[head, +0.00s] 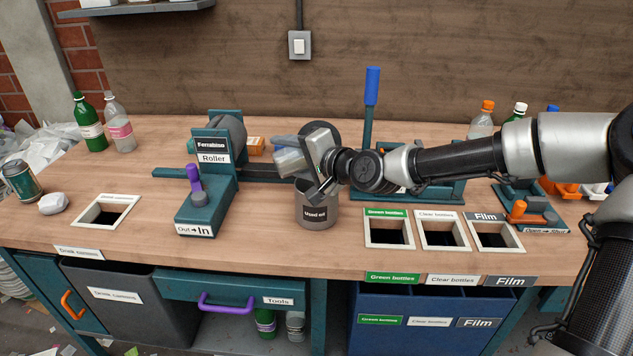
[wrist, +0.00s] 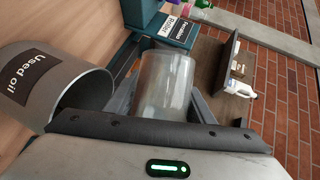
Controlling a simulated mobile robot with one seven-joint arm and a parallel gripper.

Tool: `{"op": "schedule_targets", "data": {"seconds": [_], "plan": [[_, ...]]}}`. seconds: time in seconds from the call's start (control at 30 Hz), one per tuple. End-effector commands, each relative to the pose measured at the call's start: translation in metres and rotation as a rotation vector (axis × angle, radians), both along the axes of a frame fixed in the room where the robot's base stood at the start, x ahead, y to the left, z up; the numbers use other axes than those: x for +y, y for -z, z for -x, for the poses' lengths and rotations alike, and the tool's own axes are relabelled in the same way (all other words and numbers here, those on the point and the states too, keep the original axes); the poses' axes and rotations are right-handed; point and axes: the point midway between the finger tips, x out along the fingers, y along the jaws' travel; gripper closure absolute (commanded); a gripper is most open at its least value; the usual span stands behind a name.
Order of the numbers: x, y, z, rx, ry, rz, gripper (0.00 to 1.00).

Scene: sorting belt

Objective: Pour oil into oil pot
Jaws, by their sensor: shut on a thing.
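The oil pot (head: 317,212) is a grey round pot labelled "Used oil", upright on the bench in front of the roller. It also shows at the left of the wrist view (wrist: 88,95). My gripper (head: 303,152) is shut on a clear greyish container (head: 290,163), held tilted above the pot and pointing left. In the wrist view the container (wrist: 166,85) sits between the fingers, beside the pot's rim. I see no oil stream, and the pot's inside shows only in part, dark and shaded. Whether liquid is in the container I cannot tell.
The Ferrabism roller (head: 212,165) stands just left of the pot, and a press with a blue-topped lever (head: 371,100) stands behind. Labelled bin openings (head: 440,248) lie to the right. Green and clear bottles (head: 92,125) stand at the back left.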

Motion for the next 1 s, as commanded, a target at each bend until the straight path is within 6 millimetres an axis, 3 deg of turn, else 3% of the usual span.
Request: {"op": "schedule_targets", "data": {"seconds": [1.0], "plan": [[-0.0023, 0.0012, -0.0011, 0.053, 0.000, -0.112, 0.75]]}}
